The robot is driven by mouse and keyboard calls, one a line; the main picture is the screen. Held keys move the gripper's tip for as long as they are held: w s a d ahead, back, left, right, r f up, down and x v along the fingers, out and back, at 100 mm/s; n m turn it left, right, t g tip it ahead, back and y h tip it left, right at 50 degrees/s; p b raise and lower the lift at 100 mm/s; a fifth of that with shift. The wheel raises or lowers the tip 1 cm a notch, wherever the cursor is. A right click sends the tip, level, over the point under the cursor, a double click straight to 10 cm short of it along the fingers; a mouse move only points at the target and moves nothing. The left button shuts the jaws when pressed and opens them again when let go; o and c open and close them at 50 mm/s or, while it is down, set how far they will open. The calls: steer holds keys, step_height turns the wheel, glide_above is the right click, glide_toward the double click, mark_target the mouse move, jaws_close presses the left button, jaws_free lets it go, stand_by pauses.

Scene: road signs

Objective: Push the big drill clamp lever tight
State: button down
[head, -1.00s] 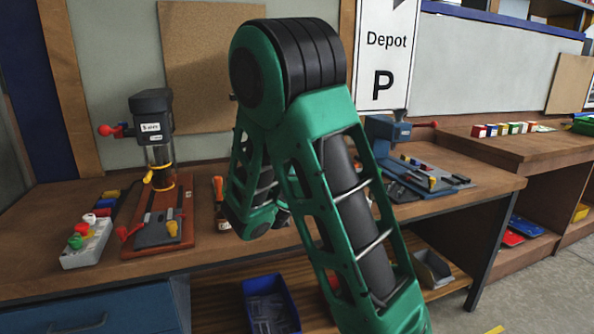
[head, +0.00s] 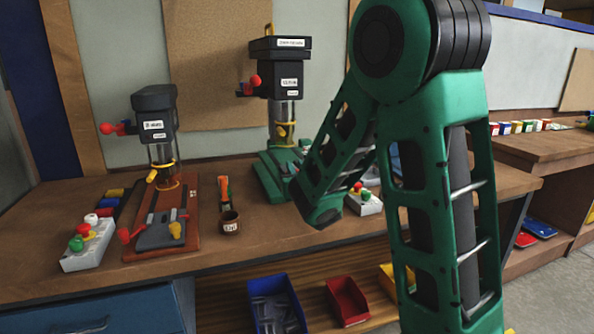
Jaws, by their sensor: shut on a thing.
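The big drill (head: 280,85) stands at the back of the bench, with a dark head, a red-knobbed handle (head: 255,81) on its left and a green base (head: 268,180). My green arm covers the right part of its base. I cannot make out its clamp lever. My gripper is not visible; my forearm slopes down in front of the big drill's base and hides whatever lies behind it. A smaller drill (head: 154,105) stands to the left on a brown base, with a grey clamp plate (head: 163,235) and a red-knobbed lever (head: 125,234).
A button box (head: 88,245) sits left of the smaller drill. Another button box (head: 366,205) shows right of my forearm. Blue (head: 276,305) and red (head: 347,302) bins sit below.

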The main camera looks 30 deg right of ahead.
stand_by(0.7)
steer(key=c, duration=1.6)
jaws_free()
steer(key=shift+o, duration=0.2)
